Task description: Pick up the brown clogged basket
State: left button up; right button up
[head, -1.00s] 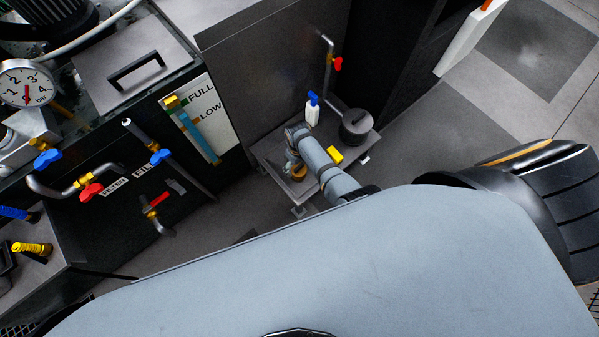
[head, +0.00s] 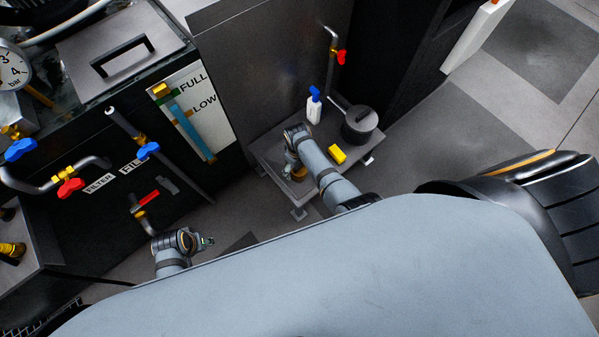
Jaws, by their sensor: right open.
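A small brown-orange round thing (head: 300,174), likely the clogged basket, is on the low grey table (head: 268,158). It is mostly hidden by my right wrist and gripper. My right gripper (head: 291,172) points down over the table's left part, right at this thing. It is open, and whether its fingers are around the thing or above it cannot be seen. My left arm's end shows low at the left, with the left gripper (head: 208,240) small and away from the table. Its fingers are too unclear to read.
On the table are a white bottle with a blue top (head: 314,106), a yellow block (head: 337,154) and a dark lidded pot (head: 360,124). A pipe with a red handle (head: 341,57) stands behind. Valves and filter pipes (head: 68,184) line the left panel.

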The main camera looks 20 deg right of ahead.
aim_at(299, 171)
pick_arm(q)
notch_tip(299, 171, up, 6)
jog(key=d+b, duration=0.2)
pick_arm(e)
jog(key=shift+w+f, duration=0.1)
jog(key=shift+f, duration=0.8)
jog(key=f+b, duration=0.2)
jog(key=b, duration=0.1)
jog(key=f+b, duration=0.1)
jog(key=shift+w+d+f+b, duration=0.15)
jog(key=shift+d+b, duration=0.1)
jog(key=shift+b, duration=0.15)
pick_arm(q)
jog(key=d+f+t, duration=0.1)
jog(key=d+f+t+h, duration=0.1)
jog(key=d, duration=0.1)
jog(key=shift+w+f+t, duration=0.3)
jog(key=shift+w+f, duration=0.1)
pick_arm(e)
jog(key=c, duration=1.4)
